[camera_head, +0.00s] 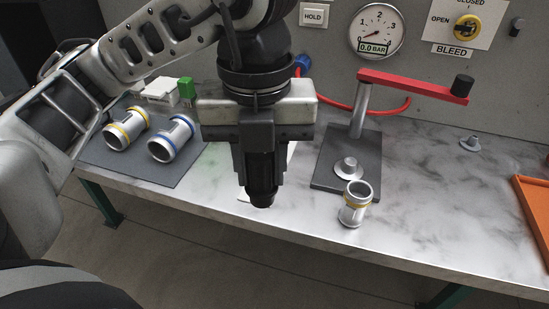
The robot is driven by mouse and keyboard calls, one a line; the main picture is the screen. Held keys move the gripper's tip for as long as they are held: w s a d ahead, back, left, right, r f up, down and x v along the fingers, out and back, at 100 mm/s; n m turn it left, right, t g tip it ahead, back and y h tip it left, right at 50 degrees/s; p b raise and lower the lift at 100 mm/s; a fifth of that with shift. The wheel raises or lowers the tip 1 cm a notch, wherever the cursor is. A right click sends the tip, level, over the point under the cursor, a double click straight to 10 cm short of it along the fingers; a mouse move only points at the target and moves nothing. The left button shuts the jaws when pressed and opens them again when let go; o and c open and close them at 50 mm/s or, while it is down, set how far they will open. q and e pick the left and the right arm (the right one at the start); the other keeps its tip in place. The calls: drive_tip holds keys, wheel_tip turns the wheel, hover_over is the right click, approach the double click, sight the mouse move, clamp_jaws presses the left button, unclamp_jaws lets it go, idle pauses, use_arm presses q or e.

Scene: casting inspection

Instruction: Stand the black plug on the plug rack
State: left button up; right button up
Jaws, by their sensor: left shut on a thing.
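My left gripper (260,178) points down over the front middle of the bench and is shut on the black plug (262,198). The plug's dark lower end sticks out below the fingers; the rest is hidden between them. A white flat piece (243,197) shows partly behind the gripper and plug. It may be the plug rack, but the gripper hides most of it and I cannot tell. My right gripper is out of view.
Two metal fittings, one yellow-banded (126,129) and one blue-banded (171,139), lie on a dark mat (187,172). Right of the gripper are a red-levered press (413,87) and an upright yellow-banded fitting (355,205). An orange tray (534,205) is far right.

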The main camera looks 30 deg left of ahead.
use_arm(q)
drive_tip(key=n, duration=0.3)
drive_tip(key=s+n, duration=0.1)
drive_tip(key=shift+s+a+r+n, duration=0.1)
drive_tip(key=shift+a+r+n, duration=0.05)
drive_tip(key=shift+r+n, duration=0.2)
drive_tip(key=shift+a+f+n, duration=0.1)
drive_tip(key=shift+n, duration=0.15)
drive_tip(key=w+a+f, duration=0.2)
drive_tip(key=w+f, duration=0.1)
drive_tip(key=w+a+f+b, duration=0.1)
drive_tip(key=w+a+f, duration=0.1)
drive_tip(key=w+f, duration=0.1)
drive_tip(key=w+a+f+b, duration=0.1)
drive_tip(key=w+a+f, duration=0.2)
drive_tip(key=w, duration=0.2)
drive_tip(key=shift+w+a+f, duration=0.1)
drive_tip(key=shift+w+f, duration=0.15)
wheel_tip(320, 180, down, 3)
drive_tip(key=shift+w+f, duration=0.1)
drive_tip(key=shift+f, duration=0.05)
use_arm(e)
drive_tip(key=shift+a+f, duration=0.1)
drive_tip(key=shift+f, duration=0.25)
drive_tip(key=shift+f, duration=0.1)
